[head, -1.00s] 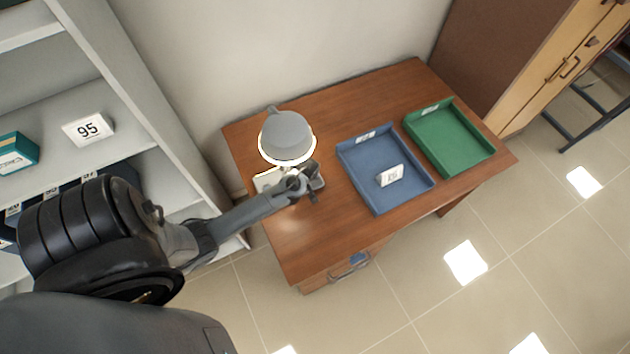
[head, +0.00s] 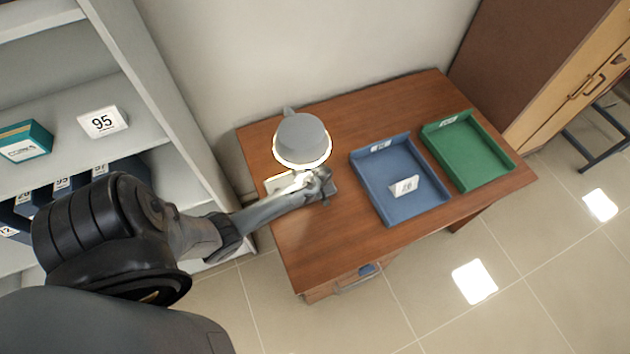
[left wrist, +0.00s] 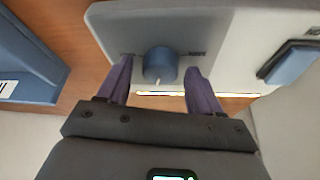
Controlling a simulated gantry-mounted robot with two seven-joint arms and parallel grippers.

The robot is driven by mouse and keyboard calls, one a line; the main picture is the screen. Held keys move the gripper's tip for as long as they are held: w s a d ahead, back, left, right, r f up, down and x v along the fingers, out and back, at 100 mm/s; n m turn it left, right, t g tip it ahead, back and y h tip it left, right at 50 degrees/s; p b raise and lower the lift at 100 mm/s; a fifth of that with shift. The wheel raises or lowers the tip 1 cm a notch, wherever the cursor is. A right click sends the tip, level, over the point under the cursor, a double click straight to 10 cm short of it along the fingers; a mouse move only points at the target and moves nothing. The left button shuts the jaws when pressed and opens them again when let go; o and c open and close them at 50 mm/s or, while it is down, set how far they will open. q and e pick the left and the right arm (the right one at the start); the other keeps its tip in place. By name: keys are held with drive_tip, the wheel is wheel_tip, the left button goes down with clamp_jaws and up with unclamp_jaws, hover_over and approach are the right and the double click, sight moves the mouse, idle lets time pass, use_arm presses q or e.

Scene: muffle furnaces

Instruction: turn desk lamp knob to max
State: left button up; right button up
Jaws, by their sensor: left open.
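The desk lamp (head: 302,137) has a grey shade with a lit rim and stands at the back left of the wooden desk. Its base shows close up in the left wrist view (left wrist: 115,30), with a round blue knob (left wrist: 159,64) on it. A small pale pointer mark shows on the knob's lower edge. My left gripper (left wrist: 160,80) is open, one finger on each side of the knob; I cannot tell whether either touches it. In the head view my left gripper (head: 322,184) is at the lamp base, and the knob is hidden there. My right gripper is not in view.
A blue tray (head: 415,208) with a white numbered card (head: 404,187) and a green tray (head: 500,172) lie on the desk (head: 310,245) right of the lamp. Grey shelves (head: 165,105) stand at left. The desk's front left is clear.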

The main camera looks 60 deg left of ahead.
use_arm(q)
drive_tip(key=c, duration=1.1)
drive_tip(key=shift+o, duration=0.2)
